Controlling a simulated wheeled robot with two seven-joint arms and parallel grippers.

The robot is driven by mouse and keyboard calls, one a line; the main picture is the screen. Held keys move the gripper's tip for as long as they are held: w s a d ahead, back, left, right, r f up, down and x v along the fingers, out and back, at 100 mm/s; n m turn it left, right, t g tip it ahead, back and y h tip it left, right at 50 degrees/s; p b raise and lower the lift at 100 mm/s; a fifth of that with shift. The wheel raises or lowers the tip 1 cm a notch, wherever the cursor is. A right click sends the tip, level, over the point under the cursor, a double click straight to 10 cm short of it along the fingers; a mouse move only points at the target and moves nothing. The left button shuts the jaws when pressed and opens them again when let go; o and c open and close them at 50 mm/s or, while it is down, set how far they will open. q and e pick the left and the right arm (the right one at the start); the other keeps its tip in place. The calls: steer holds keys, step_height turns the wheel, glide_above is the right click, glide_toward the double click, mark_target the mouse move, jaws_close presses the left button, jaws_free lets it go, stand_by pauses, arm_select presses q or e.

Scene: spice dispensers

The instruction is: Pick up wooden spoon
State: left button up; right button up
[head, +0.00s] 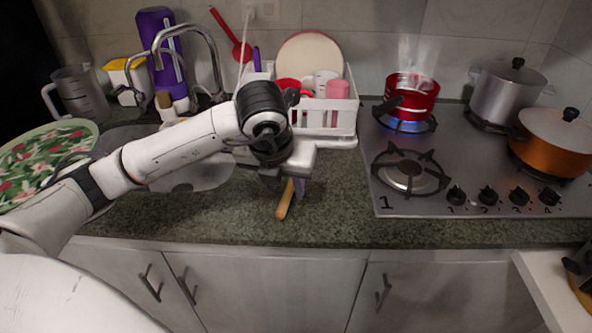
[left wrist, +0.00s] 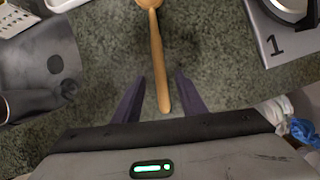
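The wooden spoon (head: 285,200) lies on the green speckled counter, left of the stove. In the head view my left gripper covers its upper part. In the left wrist view the spoon (left wrist: 158,60) runs from the top edge down to its handle end between the two fingers of my left gripper (left wrist: 157,95). The fingers are apart, with clear space on both sides of the handle, so the left gripper is open. I cannot tell how far above the handle the fingers are. My right gripper is not in view.
A white dish rack (head: 335,120) with cups and a plate stands behind the gripper. The stove (head: 420,205) is at the right, with a steaming red pot (head: 410,95) on a lit blue burner. The sink tap (head: 215,60) is at the left.

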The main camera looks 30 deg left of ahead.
arm_select(q)
steer(key=shift+x, duration=0.9)
steer(key=shift+c, duration=0.4)
jaws_close()
steer(key=shift+w+r, duration=0.1)
steer(key=shift+r, duration=0.05)
